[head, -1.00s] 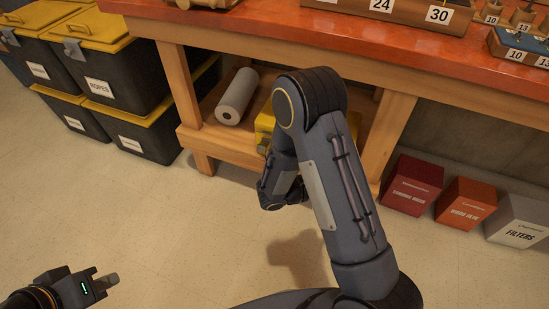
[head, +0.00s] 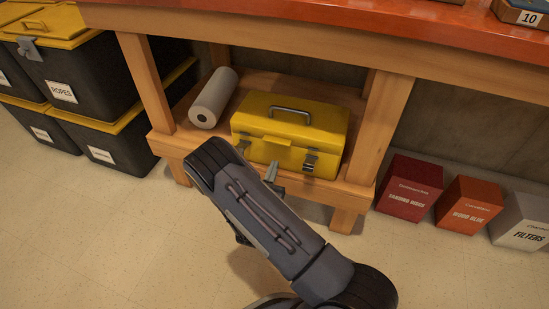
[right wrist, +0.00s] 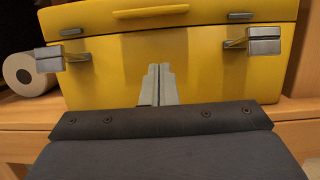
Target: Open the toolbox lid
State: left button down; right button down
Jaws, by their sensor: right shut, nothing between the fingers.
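The yellow toolbox (head: 262,152) stands on the lower shelf of the workbench. Its lid (head: 268,108) is down, with a grey handle (head: 290,112) on top. Two grey latches show on its front in the right wrist view, a left one (right wrist: 48,60) and a right one (right wrist: 264,41), both sticking out from the face. My right gripper (head: 271,171) is in front of the toolbox, partly hidden by my arm. In the right wrist view its fingers (right wrist: 158,84) are together and empty, between the latches; I cannot tell whether they touch the box. My left gripper is out of view.
A white paper roll (head: 211,98) lies left of the toolbox on the shelf (head: 180,140). Wooden legs (head: 378,130) frame the shelf and the red benchtop (head: 300,18) overhangs it. Black bins (head: 85,85) stand left; red, orange and grey boxes (head: 411,187) stand right.

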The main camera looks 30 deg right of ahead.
jog(key=shift+x, duration=1.05)
notch_tip(320, 180, up, 4)
jog(key=shift+b, duration=0.5)
